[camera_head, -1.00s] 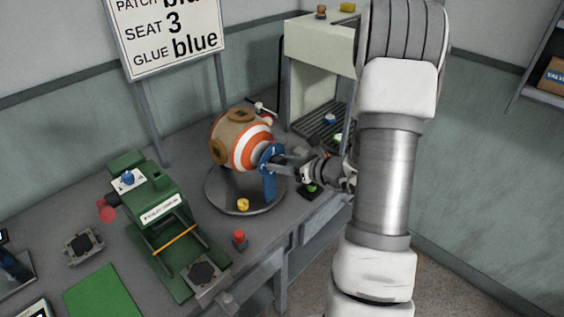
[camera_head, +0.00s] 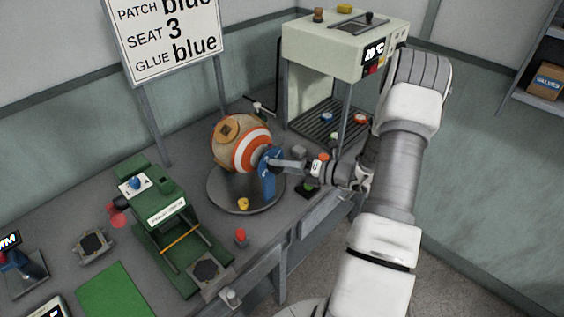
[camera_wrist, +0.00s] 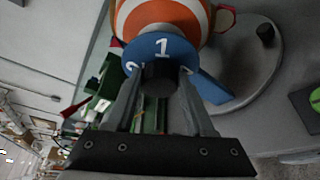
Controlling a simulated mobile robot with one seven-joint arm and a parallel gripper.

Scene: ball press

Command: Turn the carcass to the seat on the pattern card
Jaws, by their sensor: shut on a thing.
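The carcass (camera_head: 241,146) is a tan ball with orange and white rings and a brown square patch on top. It is held by a blue stand on a round grey turntable (camera_head: 228,200). In the wrist view the blue disc (camera_wrist: 163,52) on its side shows a white 1 on top, and a dark knob (camera_wrist: 159,78) sticks out from it. My gripper (camera_head: 277,164) is shut on the knob, and its fingers (camera_wrist: 158,88) lie on both sides of it. The pattern card (camera_head: 163,38) reads seat 3, glue blue, and a patch line cut off at the top.
A green machine (camera_head: 165,212) stands left of the turntable, with a red button (camera_head: 240,237) between them at the front. A pale press cabinet (camera_head: 335,45) stands behind right over a dark rack (camera_head: 330,120). A green mat (camera_head: 117,292) lies front left.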

